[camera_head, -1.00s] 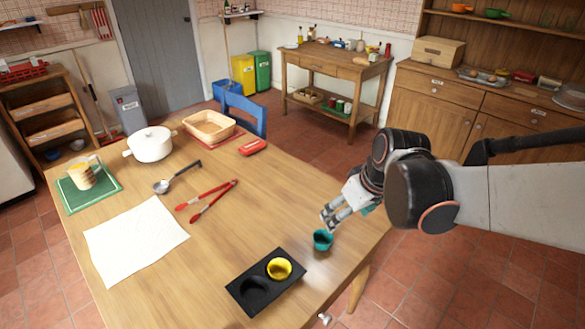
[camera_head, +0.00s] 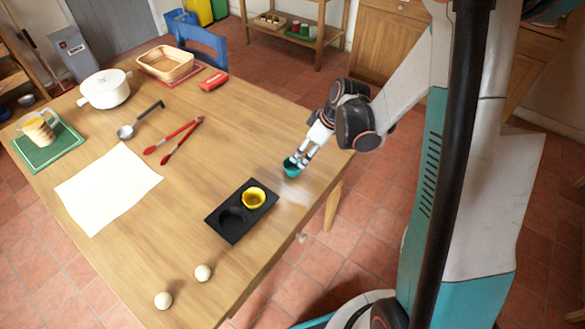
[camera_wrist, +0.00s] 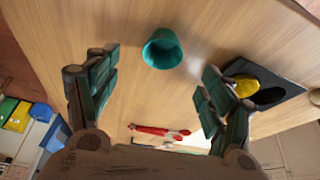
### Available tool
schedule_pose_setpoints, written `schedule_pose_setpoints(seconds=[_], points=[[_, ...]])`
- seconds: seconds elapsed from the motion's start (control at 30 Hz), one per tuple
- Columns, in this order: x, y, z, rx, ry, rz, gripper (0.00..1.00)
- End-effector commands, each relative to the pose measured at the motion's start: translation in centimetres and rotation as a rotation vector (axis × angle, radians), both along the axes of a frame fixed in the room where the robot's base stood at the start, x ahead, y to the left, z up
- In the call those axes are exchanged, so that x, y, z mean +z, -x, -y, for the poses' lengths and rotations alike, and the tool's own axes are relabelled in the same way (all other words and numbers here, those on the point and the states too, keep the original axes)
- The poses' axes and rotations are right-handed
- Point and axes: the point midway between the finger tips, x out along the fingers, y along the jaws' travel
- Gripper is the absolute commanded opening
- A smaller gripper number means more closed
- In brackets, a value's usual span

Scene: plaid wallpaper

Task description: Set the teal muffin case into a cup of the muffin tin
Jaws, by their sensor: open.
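The teal muffin case (camera_head: 291,166) stands on the table near its right edge, right of the muffin tin. It also shows in the wrist view (camera_wrist: 162,49), beyond and between the open fingers, with none touching it there. My gripper (camera_head: 300,160) is open just above and beside the case, and its fingers partly cover the case in the head view. In the wrist view my gripper (camera_wrist: 155,90) is empty. The black muffin tin (camera_head: 228,229) has two cups. A yellow case (camera_head: 253,198) sits in the far cup, and the near cup (camera_head: 232,219) is empty.
Two pale eggs (camera_head: 203,272) lie near the table's front edge. A white cloth (camera_head: 107,189), red tongs (camera_head: 174,140), a ladle (camera_head: 127,131) and a white pot (camera_head: 106,89) lie farther left. The table between tongs and tin is clear.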

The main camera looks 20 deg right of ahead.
Motion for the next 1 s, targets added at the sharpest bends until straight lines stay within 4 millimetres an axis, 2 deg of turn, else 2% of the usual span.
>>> schedule_pose_setpoints(seconds=[0.03, 0.2, 0.57, 0.87, 1.0], points=[[-1.4, -0.4, -0.3, 0.001, 0.000, 0.000, 0.74], [-4.0, -1.2, -1.1, 0.001, 0.001, 0.000, 0.74], [-6.0, -1.8, -1.9, -0.001, 0.000, 0.000, 0.74], [-9.6, -3.0, -3.6, -0.001, 0.000, 0.001, 0.74], [-9.8, -3.1, -3.7, -0.001, 0.000, 0.001, 0.74]])
